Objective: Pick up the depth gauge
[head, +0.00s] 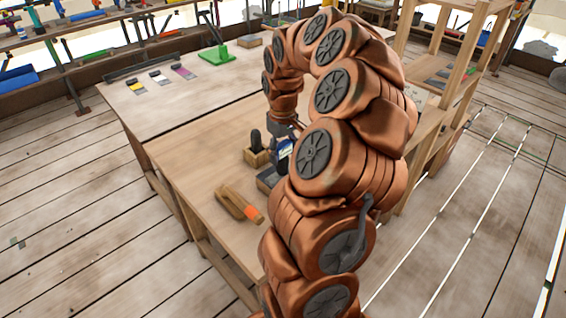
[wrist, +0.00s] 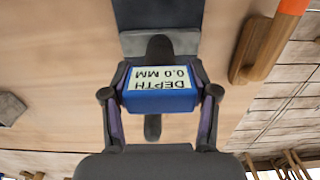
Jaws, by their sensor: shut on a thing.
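The depth gauge (wrist: 160,98) is a blue block with a pale label reading "DEPTH 0.0 MM", upside down in the wrist view. A dark rounded part shows above the block and a dark stem below it. My gripper (wrist: 161,92) has one finger against each side of the gauge and is shut on it. In the head view the gauge (head: 284,150) shows as a small blue and white shape over the bench, partly hidden by my arm. I cannot tell whether it touches anything beneath it.
A dark slab (head: 268,179) lies on the wooden bench (head: 200,165) near the gauge. A wooden block with a dark upright piece (head: 256,155) stands left of it. A wooden tool with an orange end (head: 238,203) lies in front. A green stand (head: 217,55) is at the back.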

